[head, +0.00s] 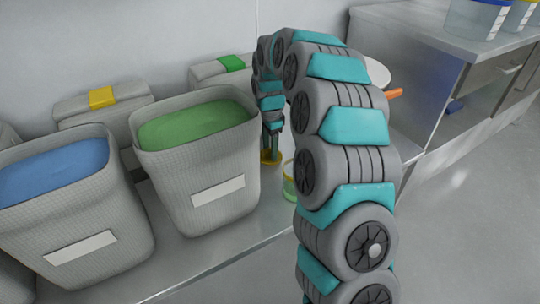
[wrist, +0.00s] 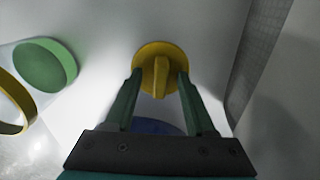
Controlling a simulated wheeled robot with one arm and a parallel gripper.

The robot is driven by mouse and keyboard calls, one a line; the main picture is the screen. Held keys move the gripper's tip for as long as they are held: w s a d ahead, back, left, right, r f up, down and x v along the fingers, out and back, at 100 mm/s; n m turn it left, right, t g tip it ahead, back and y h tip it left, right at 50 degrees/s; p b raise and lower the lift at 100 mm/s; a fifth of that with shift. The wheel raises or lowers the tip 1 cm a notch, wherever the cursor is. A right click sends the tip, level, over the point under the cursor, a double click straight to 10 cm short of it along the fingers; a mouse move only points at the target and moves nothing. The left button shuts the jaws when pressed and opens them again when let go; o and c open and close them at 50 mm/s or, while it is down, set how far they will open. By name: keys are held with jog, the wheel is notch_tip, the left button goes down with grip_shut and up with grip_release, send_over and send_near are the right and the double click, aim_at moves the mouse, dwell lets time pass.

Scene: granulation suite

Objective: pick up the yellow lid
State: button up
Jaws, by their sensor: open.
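The yellow lid (wrist: 148,54) is a round disc with a raised grip bar across its middle. It lies below my gripper (wrist: 160,74) in the wrist view. My gripper is open, with one finger on each side of the grip bar. I cannot tell whether the fingertips touch the lid. In the head view a small part of the yellow lid (head: 266,159) shows on the bench beneath my gripper (head: 271,150), just right of the green-filled bin; my arm hides much of this spot.
A clear cup (head: 289,182) with a yellow rim and green base stands close to the lid. Grey bins with green (head: 200,124) and blue (head: 55,170) contents stand left. A dark blue shape (wrist: 157,127) lies below my gripper. A steel cabinet (head: 450,60) stands right.

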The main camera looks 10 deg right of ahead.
grip_shut()
dwell(0.4)
